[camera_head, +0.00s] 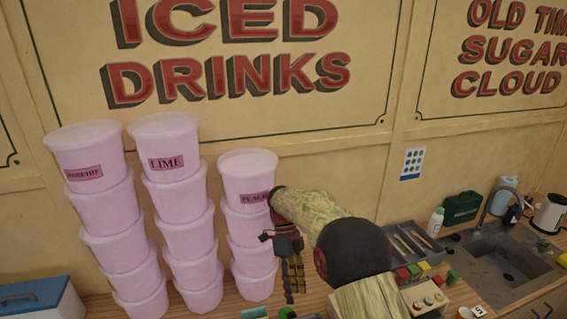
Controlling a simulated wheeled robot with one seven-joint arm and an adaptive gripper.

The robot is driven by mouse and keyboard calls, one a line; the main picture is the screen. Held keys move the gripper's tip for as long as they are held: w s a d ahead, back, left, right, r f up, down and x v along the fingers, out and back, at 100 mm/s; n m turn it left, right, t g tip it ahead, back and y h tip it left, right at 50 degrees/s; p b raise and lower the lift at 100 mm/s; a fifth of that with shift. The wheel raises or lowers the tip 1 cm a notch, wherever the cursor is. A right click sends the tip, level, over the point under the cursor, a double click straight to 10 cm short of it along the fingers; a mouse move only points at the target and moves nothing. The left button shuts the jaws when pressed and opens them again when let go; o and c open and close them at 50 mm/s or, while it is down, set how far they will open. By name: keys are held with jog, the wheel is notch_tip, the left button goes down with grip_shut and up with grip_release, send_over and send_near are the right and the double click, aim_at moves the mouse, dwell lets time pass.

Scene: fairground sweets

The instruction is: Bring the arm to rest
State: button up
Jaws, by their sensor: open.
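My arm reaches up from the bottom of the head view, bent at a dark rounded joint. My gripper (292,277) hangs from its end with the fingers pointing down. It is open, and I see nothing held in it. It is in front of or just beside the right-hand stack of pink tubs (254,228), whose top label is partly covered by the arm. I cannot tell whether they touch. The fingertips are above the wooden counter (309,301).
Two taller stacks of pink tubs, rosehip (107,212) and lime (181,212), stand left. A blue-lidded box (40,297) is at far left. A cutlery tray (412,241), coloured blocks (414,272), a sink (505,262) and a kettle (551,213) are right of my arm.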

jog(key=s+d+r+n+t+y+b, duration=0.2)
jog(key=s+d+r+n+t+b, duration=0.45)
jog(key=s+d+n+b, duration=0.45)
jog(key=s+d+f+n+t+b, duration=0.2)
jog(key=s+n, duration=0.4)
jog(key=s, duration=0.3)
jog(key=s+d+f+n+t+b, duration=0.2)
jog(key=s+f+n+b, duration=0.3)
jog(key=s, duration=0.3)
jog(key=shift+s+d+f+n+t+b, duration=0.2)
jog(key=shift+s+d+n+t+b, duration=0.15)
jog(key=shift+s+d+n+t, duration=0.1)
